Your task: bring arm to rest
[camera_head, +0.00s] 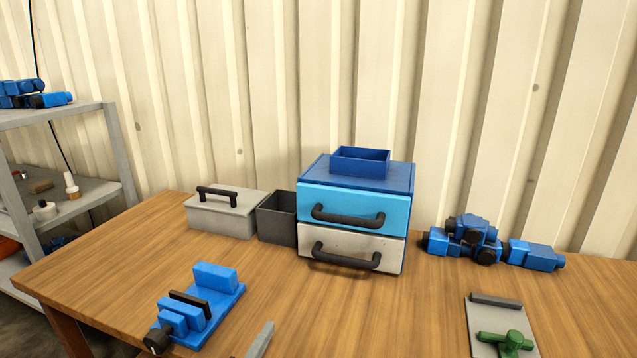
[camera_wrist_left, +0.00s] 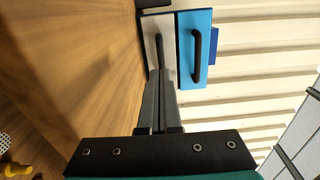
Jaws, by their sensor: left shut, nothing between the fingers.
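My left gripper (camera_head: 262,338) shows only as a grey fingertip part at the bottom edge of the head view, over the wooden table. In the left wrist view its two grey fingers (camera_wrist_left: 161,92) lie together, shut and empty. They point toward the drawer cabinet. A gap of bare table shows between the fingertip and the cabinet in the head view. My right gripper is not in view.
The drawer cabinet has a light blue drawer (camera_head: 340,208) over a white drawer (camera_head: 349,250); both look shut. A blue vise (camera_head: 215,285) stands left of my gripper. A grey lidded box (camera_head: 225,215), dark bin (camera_head: 277,218), blue parts (camera_head: 462,240) and green clamp (camera_head: 507,341) surround it.

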